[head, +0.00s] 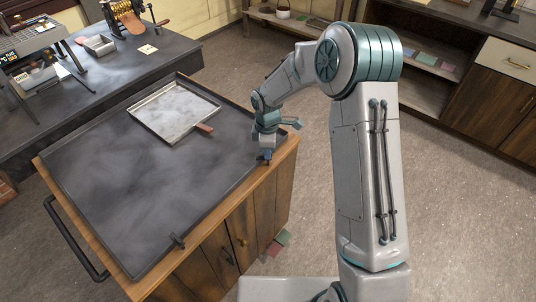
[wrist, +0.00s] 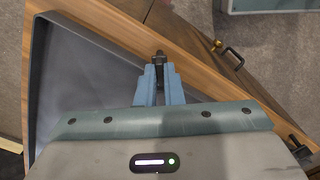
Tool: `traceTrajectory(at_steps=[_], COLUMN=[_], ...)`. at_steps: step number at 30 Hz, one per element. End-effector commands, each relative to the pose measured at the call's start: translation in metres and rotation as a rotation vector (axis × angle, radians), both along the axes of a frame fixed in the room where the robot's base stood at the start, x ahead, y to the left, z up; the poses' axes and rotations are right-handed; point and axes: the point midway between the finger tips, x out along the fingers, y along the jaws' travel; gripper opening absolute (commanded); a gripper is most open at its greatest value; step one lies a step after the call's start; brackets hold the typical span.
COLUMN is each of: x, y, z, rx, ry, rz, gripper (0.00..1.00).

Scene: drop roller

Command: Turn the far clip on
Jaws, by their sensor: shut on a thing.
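The far clip (head: 264,160) is a small dark clip on the wooden right edge of the dark-topped cabinet (head: 90,190). It also shows in the wrist view (wrist: 160,55) as a black piece with a rounded end, at the fingertips. My gripper (head: 266,153) reaches down over that edge; in the wrist view its blue fingers (wrist: 159,72) are closed together on the far clip. The fingers hide part of the clip. A second, nearer clip (head: 177,241) sits on the cabinet's front edge; it shows at the wrist view's lower right (wrist: 300,146).
A black bar handle (head: 75,245) sticks out at the left. A dark workbench (head: 130,68) stands behind.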

Motion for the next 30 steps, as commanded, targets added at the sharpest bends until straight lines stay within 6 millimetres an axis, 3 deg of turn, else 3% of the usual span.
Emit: traceTrajectory(at_steps=[15, 30], x=[0.0004, 0.0009], y=[0.0009, 0.0009], z=[-0.0018, 0.0], rx=[0.0, 0.001], ry=[0.0, 0.001], rz=[-0.453, -0.654], gripper=[0.0, 0.0])
